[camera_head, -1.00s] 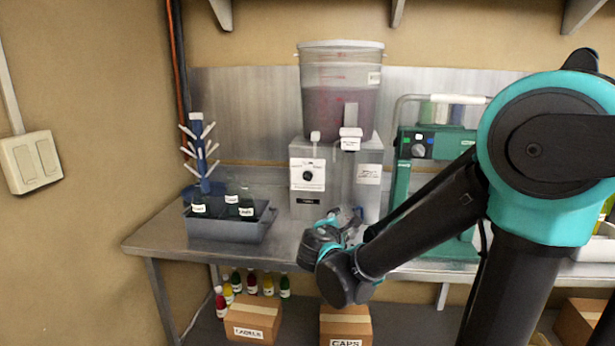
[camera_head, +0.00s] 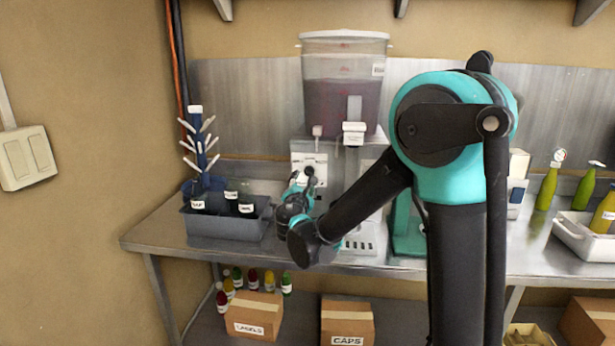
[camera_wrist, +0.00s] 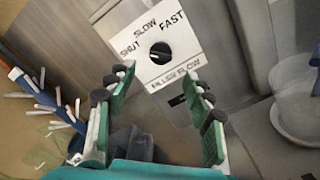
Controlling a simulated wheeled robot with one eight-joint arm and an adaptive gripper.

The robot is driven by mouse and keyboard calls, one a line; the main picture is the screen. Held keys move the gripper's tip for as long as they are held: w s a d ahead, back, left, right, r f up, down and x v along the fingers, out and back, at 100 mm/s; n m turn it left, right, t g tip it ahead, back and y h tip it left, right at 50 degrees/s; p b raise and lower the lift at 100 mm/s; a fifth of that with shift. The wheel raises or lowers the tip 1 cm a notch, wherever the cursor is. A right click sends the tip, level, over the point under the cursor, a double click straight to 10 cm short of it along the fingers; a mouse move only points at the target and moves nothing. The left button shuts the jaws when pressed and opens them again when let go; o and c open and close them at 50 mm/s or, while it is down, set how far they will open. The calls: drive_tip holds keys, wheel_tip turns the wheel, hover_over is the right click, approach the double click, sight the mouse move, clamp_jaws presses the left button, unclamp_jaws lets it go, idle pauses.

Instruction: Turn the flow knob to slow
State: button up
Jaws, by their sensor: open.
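The flow knob (camera_wrist: 160,52) is a round black knob on a white plate (camera_wrist: 150,38). The plate reads SHUT, SLOW and FAST, with FILLER FLOW below; the knob's pointer direction is too small to tell. My gripper (camera_wrist: 158,80) is open and empty in the wrist view, its green-padded fingers on either side just below the plate, apart from the knob. In the head view my gripper (camera_head: 309,174) is raised in front of the filler's metal body and hides the knob; the plate's top edge (camera_head: 309,158) shows above it.
A clear bucket (camera_head: 342,85) of dark red liquid stands on the filler. A grey tray (camera_head: 228,225) with dark bottles and a blue bottle tree (camera_head: 197,150) stand to the left. A green machine (camera_head: 405,230) stands to the right, partly behind my arm.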

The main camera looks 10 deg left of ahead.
sight(308, 174)
drive_tip(key=w, duration=0.7)
drive_tip(key=shift+d, duration=0.15)
drive_tip(key=shift+c, duration=0.4)
drive_tip(key=c, duration=1.1)
drive_tip(key=shift+m, duration=0.4)
drive_tip(key=m, duration=0.3)
drive_tip(key=shift+m, duration=0.4)
drive_tip(key=shift+s+m, duration=0.1)
drive_tip(key=shift+m, duration=2)
